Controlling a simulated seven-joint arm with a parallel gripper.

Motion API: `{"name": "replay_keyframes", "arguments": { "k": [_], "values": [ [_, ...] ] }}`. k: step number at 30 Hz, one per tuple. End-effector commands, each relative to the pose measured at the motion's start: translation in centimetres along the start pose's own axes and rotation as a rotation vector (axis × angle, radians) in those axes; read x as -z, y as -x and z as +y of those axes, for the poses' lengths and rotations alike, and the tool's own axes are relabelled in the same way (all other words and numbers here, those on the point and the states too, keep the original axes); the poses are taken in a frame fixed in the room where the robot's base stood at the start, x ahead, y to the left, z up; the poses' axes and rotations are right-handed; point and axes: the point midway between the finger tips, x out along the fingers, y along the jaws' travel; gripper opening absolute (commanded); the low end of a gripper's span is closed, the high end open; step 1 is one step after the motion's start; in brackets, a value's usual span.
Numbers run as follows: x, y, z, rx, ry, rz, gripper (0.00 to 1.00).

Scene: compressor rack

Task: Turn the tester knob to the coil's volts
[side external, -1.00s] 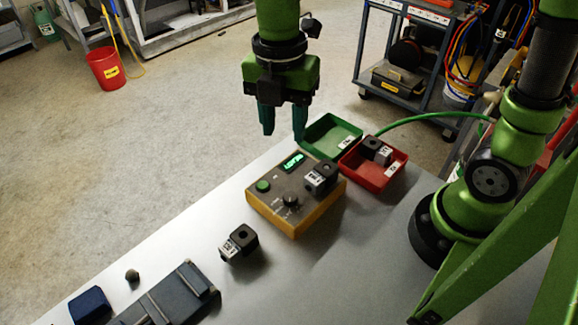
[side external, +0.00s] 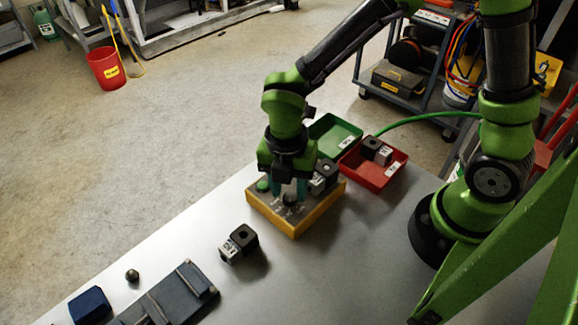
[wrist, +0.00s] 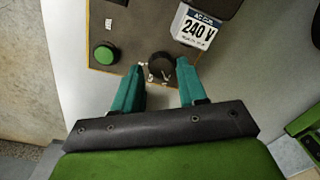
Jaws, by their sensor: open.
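The tester (side external: 310,216), a box with yellow sides, stands on the bench and also shows in the wrist view (wrist: 125,22). Its round black knob (wrist: 161,65) has pale marks around it; the pointer's setting cannot be read. A green button (wrist: 105,53) is to the left of the knob. In the side view my gripper (side external: 288,192) hides most of the tester's face and display.
A loose coil (side external: 240,241) lies on the bench in front of the tester. Behind are a green tray (side external: 325,128), seemingly empty, and a red tray (side external: 385,185) holding a coil. A dark rail fixture (side external: 170,298), blue block (side external: 90,305) and small knob (side external: 132,275) are at front left.

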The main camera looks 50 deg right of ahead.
Motion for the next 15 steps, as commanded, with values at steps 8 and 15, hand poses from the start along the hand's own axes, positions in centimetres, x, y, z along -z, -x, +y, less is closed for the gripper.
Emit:
{"name": "replay_keyframes", "arguments": {
  "k": [8,15],
  "values": [
    [0.04,-1.50,-0.01,-0.001,0.001,0.000,0.41],
    [0.03,-1.48,-0.01,-0.001,0.000,0.000,0.35]
  ]
}}
